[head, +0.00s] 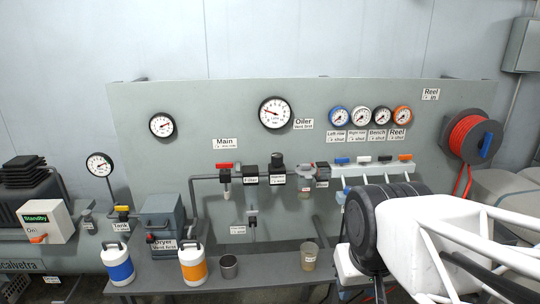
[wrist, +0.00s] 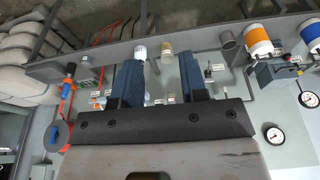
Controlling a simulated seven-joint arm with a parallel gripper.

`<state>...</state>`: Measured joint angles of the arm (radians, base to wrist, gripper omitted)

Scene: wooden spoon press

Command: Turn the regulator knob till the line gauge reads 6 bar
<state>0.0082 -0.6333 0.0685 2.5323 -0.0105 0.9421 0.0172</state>
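The large line gauge (head: 275,112) is a white dial with a black rim, high on the grey panel. Its red needle points to the upper left; the figures are too small to read surely. A black knob (head: 277,159) stands on top of a block in the pipe run below the gauge, and seems to be the regulator knob. My gripper (wrist: 158,72) shows two blue fingers set apart with nothing held between them. In the head view my arm is at the lower right, away from the knob, and hides its fingers. I cannot pick out the knob surely in the wrist view.
Coloured valve handles, small gauges and a red hose reel (head: 472,138) are farther right. Bottles and cups stand on the bench (head: 262,276). Space above the knob is clear.

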